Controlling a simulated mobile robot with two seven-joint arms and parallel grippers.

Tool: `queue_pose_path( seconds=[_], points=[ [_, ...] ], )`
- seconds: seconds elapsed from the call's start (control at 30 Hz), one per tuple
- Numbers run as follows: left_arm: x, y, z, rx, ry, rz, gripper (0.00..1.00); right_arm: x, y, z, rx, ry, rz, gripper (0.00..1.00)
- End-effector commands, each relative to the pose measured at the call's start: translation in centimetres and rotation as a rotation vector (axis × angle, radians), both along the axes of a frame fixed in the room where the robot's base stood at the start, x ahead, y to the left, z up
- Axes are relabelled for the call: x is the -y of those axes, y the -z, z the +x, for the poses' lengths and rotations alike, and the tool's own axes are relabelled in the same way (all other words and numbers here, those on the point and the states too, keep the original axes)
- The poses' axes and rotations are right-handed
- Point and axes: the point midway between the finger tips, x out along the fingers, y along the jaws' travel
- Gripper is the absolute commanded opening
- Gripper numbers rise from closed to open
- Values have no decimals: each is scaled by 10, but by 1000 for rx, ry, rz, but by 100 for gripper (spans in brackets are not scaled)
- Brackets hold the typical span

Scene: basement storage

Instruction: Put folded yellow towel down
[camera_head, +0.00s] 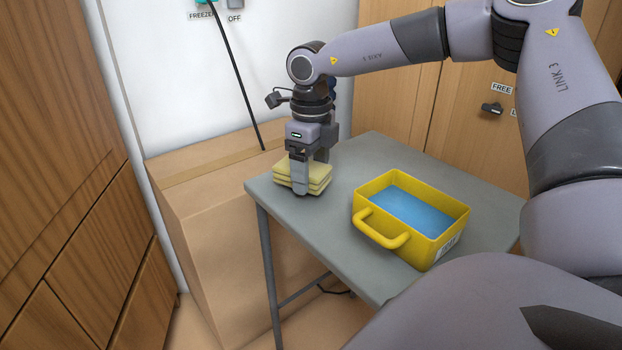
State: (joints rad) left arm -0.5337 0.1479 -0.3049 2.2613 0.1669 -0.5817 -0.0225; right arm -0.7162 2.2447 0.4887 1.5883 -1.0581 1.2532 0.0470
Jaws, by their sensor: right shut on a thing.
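The folded yellow towel (318,180) is a small layered stack at the far left part of the grey table (330,228). My right gripper (302,183) points down over the towel and is shut on it, with one finger in front of the towel's near side. The towel looks level and at or very close to the tabletop; I cannot tell whether it touches. The gripper hides part of the towel. My left gripper is not in view.
A yellow bin (437,248) with a handle and a blue inside stands on the table right of the towel. A large cardboard box (215,215) stands behind and left of the table. A black cord (238,80) hangs down the white wall. Wooden cabinets flank the scene.

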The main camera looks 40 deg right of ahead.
Motion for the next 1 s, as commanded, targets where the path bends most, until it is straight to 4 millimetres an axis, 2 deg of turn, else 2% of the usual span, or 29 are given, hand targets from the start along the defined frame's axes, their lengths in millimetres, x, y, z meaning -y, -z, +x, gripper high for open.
queue_pose_path(
  seconds=[0.03, 0.1, 0.47, 0.5, 0.57, 0.87, 1.0],
  points=[
    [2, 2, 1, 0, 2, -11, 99, 0, 11, 0, -1, -1, 1, 43],
    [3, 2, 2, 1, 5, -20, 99, 0, 15, 0, 0, -1, 0, 43],
    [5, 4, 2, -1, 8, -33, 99, 0, 19, 0, 1, 0, -1, 43],
    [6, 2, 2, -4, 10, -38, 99, 0, 18, 0, 1, 0, -1, 83],
    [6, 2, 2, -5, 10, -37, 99, 0, 17, 0, 0, 0, -1, 99],
    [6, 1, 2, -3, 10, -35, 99, 0, 16, 0, 0, 0, -1, 99],
    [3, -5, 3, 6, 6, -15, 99, 0, 6, 1, 3, 0, -1, 99]
  ],
)
